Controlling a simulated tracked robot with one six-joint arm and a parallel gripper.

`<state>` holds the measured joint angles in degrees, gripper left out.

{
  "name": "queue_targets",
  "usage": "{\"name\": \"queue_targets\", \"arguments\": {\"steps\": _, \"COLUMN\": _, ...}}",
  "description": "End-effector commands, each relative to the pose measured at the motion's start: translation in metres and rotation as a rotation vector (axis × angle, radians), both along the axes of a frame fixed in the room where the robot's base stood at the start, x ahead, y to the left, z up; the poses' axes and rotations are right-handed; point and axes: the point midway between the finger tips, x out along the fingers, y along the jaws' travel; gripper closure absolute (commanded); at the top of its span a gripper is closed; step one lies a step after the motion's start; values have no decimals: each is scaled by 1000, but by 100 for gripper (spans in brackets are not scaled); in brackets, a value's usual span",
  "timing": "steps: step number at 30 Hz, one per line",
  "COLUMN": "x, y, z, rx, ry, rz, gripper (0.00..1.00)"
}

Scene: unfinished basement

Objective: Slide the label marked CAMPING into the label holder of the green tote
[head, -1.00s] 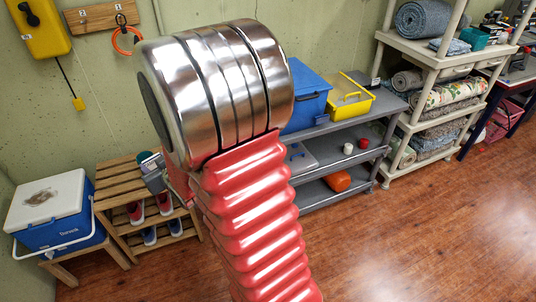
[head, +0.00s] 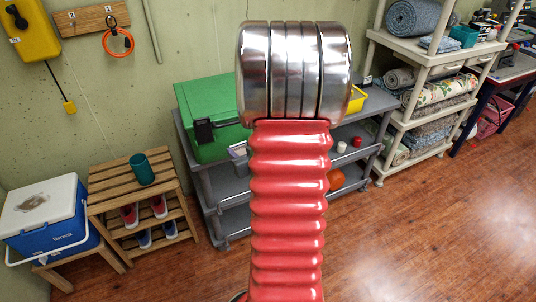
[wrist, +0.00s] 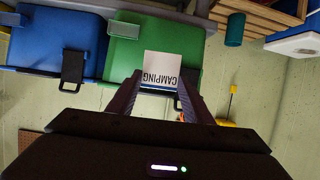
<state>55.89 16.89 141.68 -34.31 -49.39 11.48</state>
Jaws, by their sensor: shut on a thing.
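In the wrist view, my gripper (wrist: 160,82) is shut on the white CAMPING label (wrist: 160,66), whose dark lettering appears upside down. The label sticks out beyond the fingertips, in front of the green tote (wrist: 190,50). A small grey piece (wrist: 123,30), which looks like the label holder, is on the tote's front, up and left of the label; the two look apart. In the head view, the green tote (head: 205,105) stands on the grey shelf's top, with a dark latch (head: 204,131) and the grey piece (head: 238,150). My arm hides the gripper there.
A blue tote (wrist: 55,40) stands beside the green one in the wrist view. A yellow bin (head: 357,99) is farther right on the grey shelf (head: 226,190). A slatted wooden rack (head: 125,178) with a teal cup (head: 142,169) stands left, beside a blue cooler (head: 45,218).

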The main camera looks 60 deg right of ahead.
Motion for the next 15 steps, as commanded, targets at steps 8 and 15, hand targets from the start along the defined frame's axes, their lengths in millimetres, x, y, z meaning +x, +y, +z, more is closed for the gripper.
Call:
{"name": "queue_targets", "arguments": {"steps": 8, "x": -59, "y": -39, "z": -9, "rx": 17, "ry": -3, "rz": -80, "gripper": 79}}
{"name": "queue_targets", "arguments": {"steps": 15, "x": -76, "y": -48, "z": -11, "rx": 22, "ry": -5, "rz": -100, "gripper": 79}}
